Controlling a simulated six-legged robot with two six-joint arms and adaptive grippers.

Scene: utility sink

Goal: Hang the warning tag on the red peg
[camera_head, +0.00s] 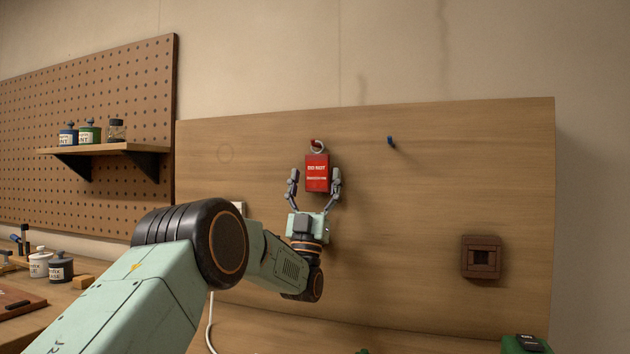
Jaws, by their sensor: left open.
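The red warning tag (317,173) with white lettering is upright against the wooden board. Its pale ring (318,147) is at the red peg (312,143), and the tag appears to hang from it. My left gripper (315,178) is open, with one finger on each side of the tag's lower part. I cannot tell whether a finger touches the tag. A blue peg (390,141) is to the right of the tag and is empty. My right gripper is not in view.
The wooden board (430,210) carries a dark brown square fixture (481,257) at lower right. A pegboard (90,140) with a shelf (105,149) of small jars stands at left. More jars (61,267) sit on the bench below. A green object (525,343) is at bottom right.

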